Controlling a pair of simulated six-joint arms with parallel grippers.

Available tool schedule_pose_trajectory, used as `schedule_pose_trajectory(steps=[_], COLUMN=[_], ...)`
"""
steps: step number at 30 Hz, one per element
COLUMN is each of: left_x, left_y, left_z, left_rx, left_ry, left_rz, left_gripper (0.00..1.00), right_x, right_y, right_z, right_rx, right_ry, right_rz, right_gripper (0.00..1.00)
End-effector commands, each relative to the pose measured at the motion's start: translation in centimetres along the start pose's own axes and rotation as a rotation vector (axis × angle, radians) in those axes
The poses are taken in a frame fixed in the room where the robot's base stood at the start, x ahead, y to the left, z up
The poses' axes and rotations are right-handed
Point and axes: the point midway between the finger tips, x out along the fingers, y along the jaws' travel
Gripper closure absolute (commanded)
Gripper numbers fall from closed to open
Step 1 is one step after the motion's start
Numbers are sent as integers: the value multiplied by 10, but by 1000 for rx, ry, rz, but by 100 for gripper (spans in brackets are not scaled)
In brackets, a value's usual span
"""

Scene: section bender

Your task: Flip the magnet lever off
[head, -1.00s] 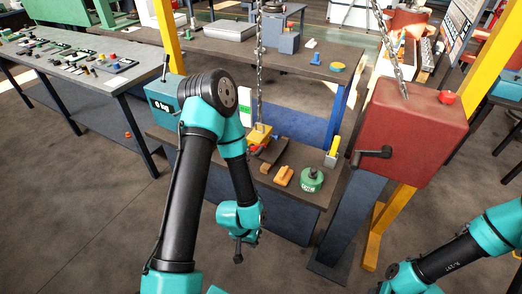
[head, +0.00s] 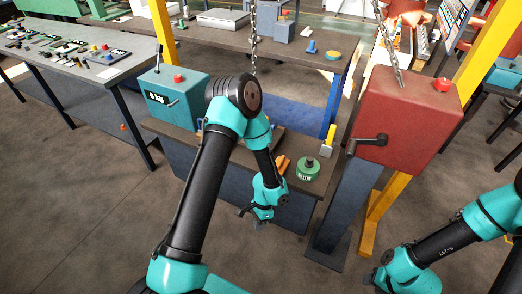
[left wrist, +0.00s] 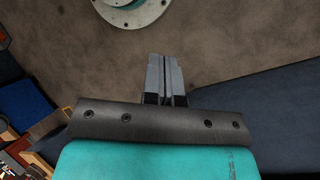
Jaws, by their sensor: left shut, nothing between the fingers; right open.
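The magnet and its lever do not show in the head view now; the chain (head: 253,40) runs down behind my left arm, which hides its lower end. My left gripper (head: 259,222) is shut and empty, hanging low in front of the workbench (head: 228,172). In the left wrist view my left gripper (left wrist: 166,62) shows its two grey fingers together with nothing between them, over bare floor. My right arm stands at the lower right of the head view, but its fingers are not in view.
A red box (head: 408,115) with a black crank (head: 368,144) stands right. A yellow post (head: 383,216) rises behind it.

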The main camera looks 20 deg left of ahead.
Motion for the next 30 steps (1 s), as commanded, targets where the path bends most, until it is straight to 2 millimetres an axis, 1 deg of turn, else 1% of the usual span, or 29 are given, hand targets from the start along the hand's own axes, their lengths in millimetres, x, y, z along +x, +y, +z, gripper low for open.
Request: schedule_pose_trajectory(steps=[3,8,14,18,22,26,30], left_x=[-8,-27,-61,-93,-128,-165,-204], left_y=[-17,-42,-74,-94,-107,-115,-115], left_z=[-7,-15,-30,-44,-61,-79,-97], left_rx=[101,216,325,371,391,387,357], left_ry=[-121,-293,-511,-665,-807,-944,-1077], left_rz=[-68,-177,-341,-469,-599,-734,-869], left_gripper=[100,100,100,100,100,100,100], right_x=[0,0,0,0,0,0,0], right_y=[0,0,0,0,0,0,0], right_z=[0,0,0,0,0,0,0], right_rx=[0,0,0,0,0,0,0], right_ry=[0,0,0,0,0,0,0], right_rz=[0,0,0,0,0,0,0], right_gripper=[57,57,57,57,57,57,57])
